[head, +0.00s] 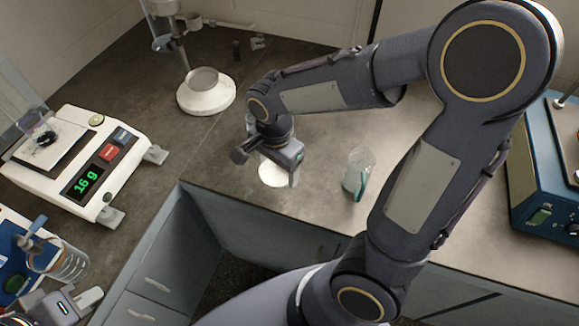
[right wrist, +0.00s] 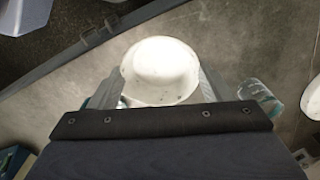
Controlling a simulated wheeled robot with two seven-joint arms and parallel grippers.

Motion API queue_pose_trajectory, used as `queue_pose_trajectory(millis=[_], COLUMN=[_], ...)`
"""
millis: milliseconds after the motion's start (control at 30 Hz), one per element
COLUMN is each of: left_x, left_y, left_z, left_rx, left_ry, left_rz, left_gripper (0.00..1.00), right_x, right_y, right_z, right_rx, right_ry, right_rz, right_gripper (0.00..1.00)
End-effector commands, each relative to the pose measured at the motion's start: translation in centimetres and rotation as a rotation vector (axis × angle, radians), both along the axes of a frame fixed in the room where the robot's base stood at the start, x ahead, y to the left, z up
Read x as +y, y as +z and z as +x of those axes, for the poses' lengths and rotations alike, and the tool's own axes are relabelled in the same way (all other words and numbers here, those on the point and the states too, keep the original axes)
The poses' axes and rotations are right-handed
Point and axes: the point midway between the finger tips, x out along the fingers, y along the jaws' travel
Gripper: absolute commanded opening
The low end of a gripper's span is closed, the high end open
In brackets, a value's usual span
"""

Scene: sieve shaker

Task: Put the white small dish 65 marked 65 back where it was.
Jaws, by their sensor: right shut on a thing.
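The white small dish (head: 273,175) is under my right gripper (head: 279,170) in the head view, over the grey counter near its front edge. In the right wrist view the white dish (right wrist: 160,66) sits between the two fingers of my right gripper (right wrist: 160,80), which is shut on it. I cannot tell whether its base touches the counter, and no marking 65 is readable. My left gripper (head: 82,302) is at the bottom left corner of the head view, partly cut off; its jaw opening is unclear.
A glass beaker with a teal part (head: 357,172) stands just right of the dish. A balance (head: 75,160) reading 16 g is at left. A stand with a round white base (head: 207,97) is behind. A blue device (head: 545,160) is at far right. Counter around the dish is mostly clear.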

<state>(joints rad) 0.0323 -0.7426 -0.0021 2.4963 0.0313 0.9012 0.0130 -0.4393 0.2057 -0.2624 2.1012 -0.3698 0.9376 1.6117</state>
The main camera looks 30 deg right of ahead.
Motion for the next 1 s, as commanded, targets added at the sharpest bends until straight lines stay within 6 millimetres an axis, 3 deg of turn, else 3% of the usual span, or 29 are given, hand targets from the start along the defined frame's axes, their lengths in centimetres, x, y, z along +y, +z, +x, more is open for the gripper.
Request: queue_pose_trajectory(millis=[100,333,567,800,1000], left_x=[0.0,0.0,0.0,0.0,0.0], left_y=[0.5,0.4,0.5,0.4,0.4], left_z=[0.0,0.0,0.0,0.0,0.0], left_rx=[0.000,0.000,0.000,0.000,0.000], left_ry=[0.000,0.000,0.000,0.000,0.000], left_rz=[0.000,0.000,0.000,0.000,0.000], left_gripper=[0.00,0.00,0.00,0.00,0.00], right_x=[-2.5,-4.8,-5.7,-6.0,-5.9], right_y=[-1.3,-5.4,-6.8,-10.0,-10.2], right_z=[1.8,3.8,4.7,4.9,5.0], right_rx=[0.006,0.005,0.001,0.002,-0.001], right_ry=[-0.007,-0.002,0.000,0.002,0.002], right_rz=[-0.002,-0.002,0.000,0.000,0.000], right_gripper=[0.49,0.49,0.49,0.49,0.49])
